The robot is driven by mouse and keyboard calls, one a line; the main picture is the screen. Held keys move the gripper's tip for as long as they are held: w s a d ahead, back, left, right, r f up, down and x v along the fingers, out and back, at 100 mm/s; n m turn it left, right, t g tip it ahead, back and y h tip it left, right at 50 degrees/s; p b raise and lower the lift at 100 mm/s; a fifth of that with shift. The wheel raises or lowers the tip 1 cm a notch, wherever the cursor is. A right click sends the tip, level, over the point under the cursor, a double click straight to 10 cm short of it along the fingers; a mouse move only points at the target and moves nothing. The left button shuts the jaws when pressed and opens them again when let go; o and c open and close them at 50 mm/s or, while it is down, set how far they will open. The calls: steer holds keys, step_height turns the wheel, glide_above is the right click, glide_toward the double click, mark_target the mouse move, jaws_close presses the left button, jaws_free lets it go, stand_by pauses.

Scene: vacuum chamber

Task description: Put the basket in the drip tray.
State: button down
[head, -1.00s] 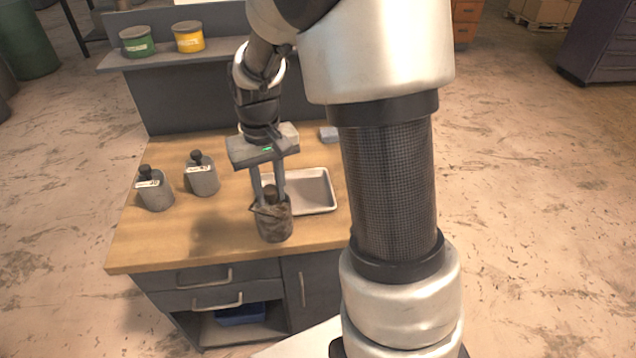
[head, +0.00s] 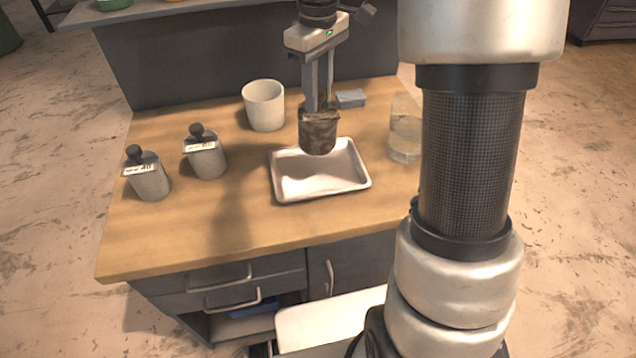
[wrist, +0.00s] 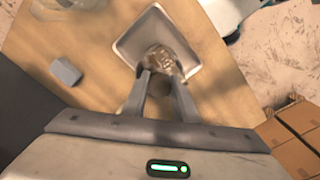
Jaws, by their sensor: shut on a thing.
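The basket (head: 318,134) is a small dark, mottled metal cup. My gripper (head: 318,106) is shut on it by its upper part and holds it upright in the air. In the head view it hangs over the back part of the drip tray (head: 284,191), a shallow pale rectangular tray on the wooden bench. In the wrist view the basket (wrist: 165,60) shows between the fingertips, with the tray (wrist: 205,58) beyond and below it. A gap between basket and tray seems present, but its height is hard to tell. The basket's inside is hidden.
Two grey lidded bottles (head: 205,158) (head: 148,178) stand left of the tray. A white beaker (head: 264,106) stands behind it, a grey block (head: 350,98) lies near the back, and a clear container (head: 405,135) stands at the right. The bench front (head: 210,235) is clear.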

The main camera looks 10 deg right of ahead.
mark_target(318, 129)
steer(key=shift+w+n, duration=0.15)
steer(key=shift+n, duration=0.25)
steer(key=shift+f+b, duration=0.3)
steer(key=shift+f, duration=0.1)
step_height(318, 129, down, 9)
steer(key=shift+r+b, duration=0.15)
steer(key=shift+b, duration=0.4)
steer(key=c, duration=1.4)
jaws_free()
steer(key=shift+c, duration=0.2)
